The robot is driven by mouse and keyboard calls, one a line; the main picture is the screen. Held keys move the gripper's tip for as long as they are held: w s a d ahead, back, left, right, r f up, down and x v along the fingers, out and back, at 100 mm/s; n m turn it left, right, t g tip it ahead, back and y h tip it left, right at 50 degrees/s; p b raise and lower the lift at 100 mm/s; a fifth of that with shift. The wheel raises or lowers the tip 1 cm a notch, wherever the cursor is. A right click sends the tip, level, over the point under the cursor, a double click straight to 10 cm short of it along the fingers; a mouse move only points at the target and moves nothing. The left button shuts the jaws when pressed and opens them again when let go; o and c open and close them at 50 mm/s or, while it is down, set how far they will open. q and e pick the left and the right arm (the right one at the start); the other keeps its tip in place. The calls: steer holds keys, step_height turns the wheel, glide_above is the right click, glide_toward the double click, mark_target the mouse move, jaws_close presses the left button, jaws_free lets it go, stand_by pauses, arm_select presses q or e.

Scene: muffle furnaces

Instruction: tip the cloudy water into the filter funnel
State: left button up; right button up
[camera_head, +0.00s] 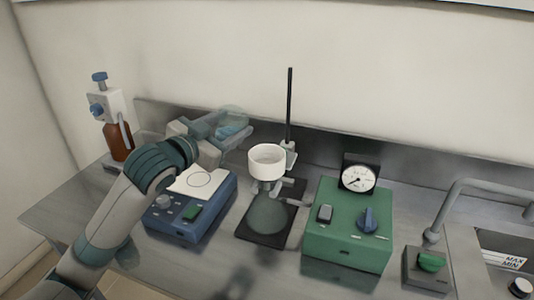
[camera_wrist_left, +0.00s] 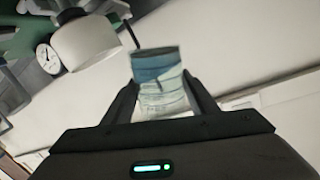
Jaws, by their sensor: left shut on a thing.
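My left gripper (camera_head: 215,128) is shut on a clear beaker (camera_head: 234,115) with bluish, cloudy-looking water in it. It holds the beaker above the back of the bench, left of the funnel, and the beaker looks tilted. In the left wrist view the beaker (camera_wrist_left: 160,82) sits between the two fingers (camera_wrist_left: 162,100). The white filter funnel (camera_head: 267,161) stands upright on a glass flask (camera_head: 268,214) beside a black stand rod. The funnel (camera_wrist_left: 84,42) also shows at the upper left of the wrist view, apart from the beaker. My right gripper is not in view.
A blue hotplate-like device (camera_head: 190,218) with a white top stands below my left arm. A green pump box (camera_head: 347,229) with a gauge (camera_head: 358,178) stands right of the flask. A brown dispenser bottle (camera_head: 117,140) is at the left, and a tap (camera_head: 432,235) and sink at the right.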

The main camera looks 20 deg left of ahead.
arm_select(q)
steer(key=shift+a+r+m+y+p, duration=0.15)
steer(key=shift+m+y+p, duration=0.15)
steer(key=shift+m+p, duration=1)
stand_by(1.4)
steer(key=shift+m+g+y+p, duration=0.35)
steer(key=shift+m+p, duration=0.95)
steer(key=shift+p, duration=1.3)
stand_by(2.7)
